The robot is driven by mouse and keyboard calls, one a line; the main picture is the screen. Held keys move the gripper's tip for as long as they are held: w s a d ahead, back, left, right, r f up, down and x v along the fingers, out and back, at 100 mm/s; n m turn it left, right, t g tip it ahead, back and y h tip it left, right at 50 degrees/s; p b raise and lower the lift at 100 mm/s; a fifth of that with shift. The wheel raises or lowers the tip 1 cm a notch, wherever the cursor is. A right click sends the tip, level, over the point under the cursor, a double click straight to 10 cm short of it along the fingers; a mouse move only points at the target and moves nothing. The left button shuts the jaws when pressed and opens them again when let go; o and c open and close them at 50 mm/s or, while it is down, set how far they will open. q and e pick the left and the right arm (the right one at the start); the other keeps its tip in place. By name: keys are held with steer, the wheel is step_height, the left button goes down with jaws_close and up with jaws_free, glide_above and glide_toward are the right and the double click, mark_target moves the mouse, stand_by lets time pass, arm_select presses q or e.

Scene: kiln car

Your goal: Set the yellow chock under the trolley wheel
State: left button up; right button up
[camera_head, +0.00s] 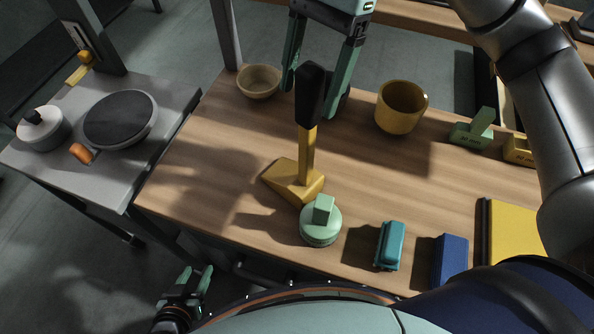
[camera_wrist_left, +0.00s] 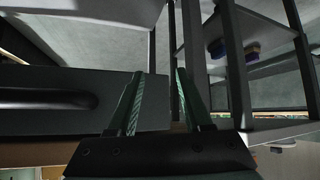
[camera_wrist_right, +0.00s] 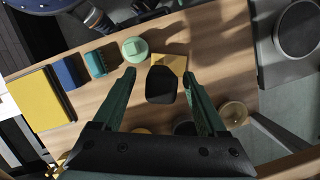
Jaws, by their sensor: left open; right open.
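The yellow chock (camera_head: 277,182) is a wedge with an upright yellow post and black grip (camera_head: 311,93). It stands on the wooden bench, and it also shows in the right wrist view (camera_wrist_right: 172,63). My right gripper (camera_head: 313,100) is open, pointing down, with its fingers on either side of the black grip; whether they touch it I cannot tell. My left gripper (camera_head: 196,275) is open and empty, low beside the bench's front edge. In the left wrist view its fingers (camera_wrist_left: 158,75) face a dark frame. I cannot make out a trolley wheel in any view.
The wooden bench (camera_head: 200,170) also holds a bowl (camera_head: 258,82), a yellow pot (camera_head: 401,107), a round green-knobbed piece (camera_head: 321,226), a teal block (camera_head: 389,246), a blue block (camera_head: 450,259) and green blocks (camera_head: 472,131). A grey side table (camera_head: 60,165) carries a pan (camera_head: 120,118).

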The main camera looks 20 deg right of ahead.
mark_target(299, 122)
steer(key=x, duration=0.4)
steer(key=shift+w+f, duration=0.1)
steer(key=shift+f, duration=0.3)
jaws_close()
steer(key=shift+r, duration=0.1)
stand_by(0.9)
steer(key=shift+w+r+p, duration=0.1)
steer(key=shift+r+p, duration=0.1)
steer(key=shift+p, duration=0.1)
